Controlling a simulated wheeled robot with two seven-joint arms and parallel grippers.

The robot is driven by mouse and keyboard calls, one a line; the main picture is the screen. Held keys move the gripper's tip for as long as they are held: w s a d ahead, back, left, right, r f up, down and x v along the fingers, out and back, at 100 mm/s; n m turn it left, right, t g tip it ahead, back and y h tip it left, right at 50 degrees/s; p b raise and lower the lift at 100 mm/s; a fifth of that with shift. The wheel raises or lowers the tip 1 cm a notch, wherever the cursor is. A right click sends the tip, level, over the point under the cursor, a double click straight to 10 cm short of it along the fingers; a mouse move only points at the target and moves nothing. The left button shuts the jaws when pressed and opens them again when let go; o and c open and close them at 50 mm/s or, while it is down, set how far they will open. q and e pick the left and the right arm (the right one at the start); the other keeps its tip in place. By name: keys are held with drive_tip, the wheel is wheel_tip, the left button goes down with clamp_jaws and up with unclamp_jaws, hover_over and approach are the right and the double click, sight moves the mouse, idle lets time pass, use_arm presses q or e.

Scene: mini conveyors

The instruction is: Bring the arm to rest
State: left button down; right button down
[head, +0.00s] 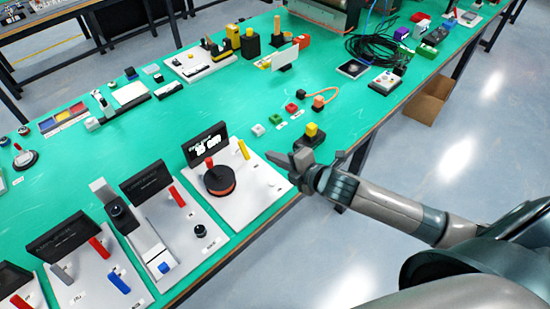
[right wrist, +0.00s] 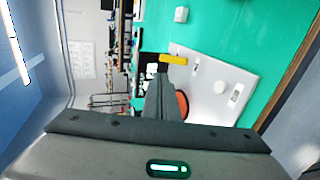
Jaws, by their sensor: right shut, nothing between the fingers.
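My right gripper (head: 290,163) reaches in from the right in the head view. It is shut and empty, held over the front edge of the green table (head: 345,110), beside the right side of a white panel (head: 252,200). In the right wrist view its closed fingers (right wrist: 160,95) point toward that panel (right wrist: 220,90). The panel bears a black display, a round black and orange dial (head: 219,178), a red lever and a yellow lever (head: 243,149); the yellow lever also shows in the right wrist view (right wrist: 173,59). My left gripper is not in view.
More white panels with displays and levers (head: 170,225) line the front edge to the left. Small coloured buttons (head: 275,119) and a yellow and black block (head: 311,134) lie near my right gripper. A black cable coil (head: 372,47) lies farther back. A cardboard box (head: 428,100) stands on the floor.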

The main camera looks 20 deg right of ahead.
idle(0.5)
drive_tip(key=s+a+f+m+g+h, duration=0.15)
drive_tip(key=s+f+m+g, duration=0.35)
drive_tip(key=s+m, duration=0.8)
drive_tip(key=s+d+f+m+g+h, duration=0.1)
drive_tip(key=s+f+m+g+h, duration=0.45)
drive_tip(key=s, duration=1.35)
wheel_tip(320, 180, down, 31)
drive_tip(key=m+y+b, duration=0.1)
drive_tip(key=y+b, duration=0.2)
drive_tip(key=s+d+f+g+b, duration=0.1)
drive_tip(key=s+d+f+b, duration=0.1)
drive_tip(key=s+f, duration=1.7)
drive_tip(key=shift+d+f+h+b, duration=0.3)
drive_tip(key=shift+f+b, duration=0.4)
drive_tip(key=shift+f, duration=0.15)
